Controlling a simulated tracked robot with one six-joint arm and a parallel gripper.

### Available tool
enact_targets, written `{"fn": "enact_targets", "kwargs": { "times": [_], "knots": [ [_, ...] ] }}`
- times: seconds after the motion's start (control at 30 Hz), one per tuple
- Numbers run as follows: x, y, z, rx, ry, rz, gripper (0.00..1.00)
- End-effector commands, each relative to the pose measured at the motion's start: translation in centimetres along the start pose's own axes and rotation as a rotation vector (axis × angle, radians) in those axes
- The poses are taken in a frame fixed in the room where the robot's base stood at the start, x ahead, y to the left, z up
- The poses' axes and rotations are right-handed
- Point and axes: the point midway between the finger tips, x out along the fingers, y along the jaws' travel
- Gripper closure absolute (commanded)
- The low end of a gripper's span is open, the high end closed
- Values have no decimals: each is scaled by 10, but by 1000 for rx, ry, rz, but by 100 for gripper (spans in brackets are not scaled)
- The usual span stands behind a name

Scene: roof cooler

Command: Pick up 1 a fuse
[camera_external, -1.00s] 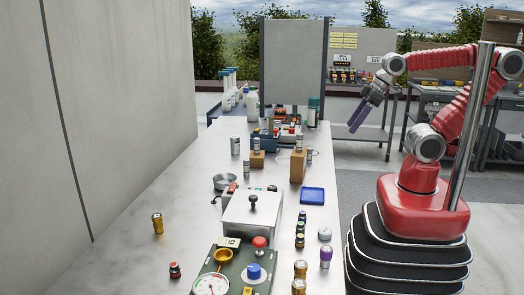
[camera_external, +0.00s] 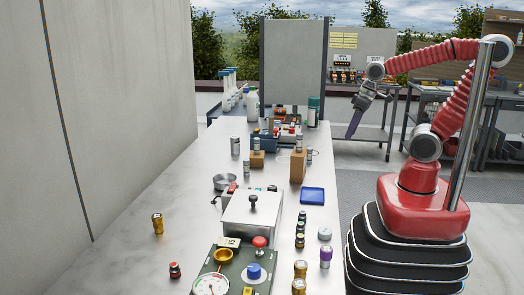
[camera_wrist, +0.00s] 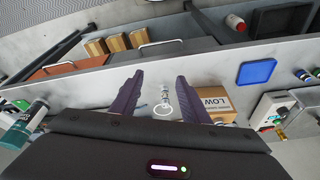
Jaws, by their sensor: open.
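Several silver-grey cylinders that look like fuses stand on the table. One small upright cylinder (camera_external: 309,156) is right of the taller wooden block (camera_external: 298,170); another cylinder (camera_external: 299,143) is on top of that block. In the wrist view a small silver cylinder (camera_wrist: 166,92) shows between my fingers, further off, beside a cardboard-brown block marked LOW (camera_wrist: 212,100). I cannot tell for sure which piece is the fuse. My gripper (camera_external: 353,126) is open and empty, with purple fingers, in the air beyond the table's right edge; it also shows in the wrist view (camera_wrist: 160,77).
A blue tray (camera_external: 312,196) lies near the table's right edge. A lidded grey box (camera_external: 252,222) and a gauge panel (camera_external: 210,286) stand nearer. Several bottles and small jars stand around. A tall grey panel (camera_external: 292,62) is at the back. The table's left side is mostly clear.

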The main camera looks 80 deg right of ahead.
Motion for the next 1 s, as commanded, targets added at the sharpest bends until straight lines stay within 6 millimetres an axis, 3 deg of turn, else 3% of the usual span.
{"fn": "enact_targets", "kwargs": {
  "times": [0.3,0.6,0.8,1.0],
  "knots": [
    [47,37,20,369,-203,-67,58],
    [82,52,38,810,-383,-209,58],
    [100,56,38,1137,-490,-341,58],
    [112,61,26,1475,-581,-504,58]
  ]
}}
